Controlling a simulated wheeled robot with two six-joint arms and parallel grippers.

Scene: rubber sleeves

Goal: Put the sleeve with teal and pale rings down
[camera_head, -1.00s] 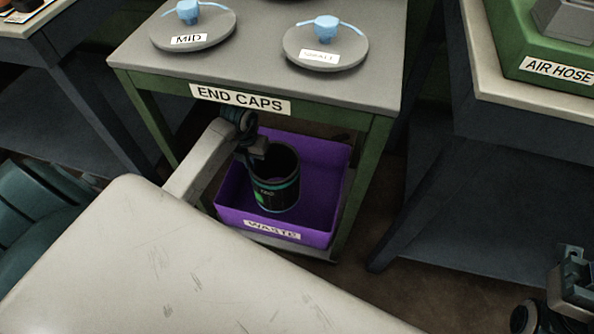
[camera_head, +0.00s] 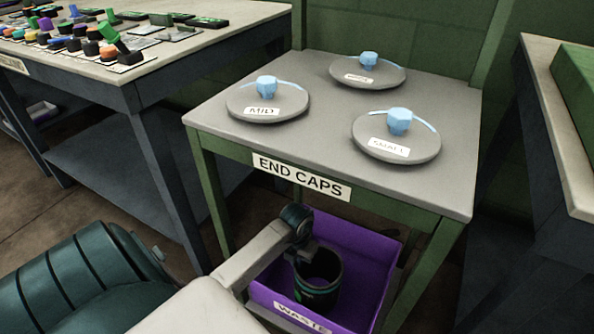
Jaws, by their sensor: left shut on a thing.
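The sleeve (camera_head: 321,296) is a dark, open-topped cylinder with teal bands, roughly upright. I cannot make out a pale ring on it. It is within the outline of the purple waste bin (camera_head: 368,243) under the end caps table. I cannot tell whether it touches the bin's floor. My left gripper (camera_head: 304,256) is shut on the sleeve's upper rim at its left side. The fingertips are dark and partly hidden. My right gripper is out of view.
The end caps table (camera_head: 215,120) stands over the bin, with three grey discs, including the mid disc (camera_head: 240,105) and small disc (camera_head: 425,153), bearing blue caps. A crowded workbench (camera_head: 190,45) is at the upper left. Another bench (camera_head: 560,110) is at the right.

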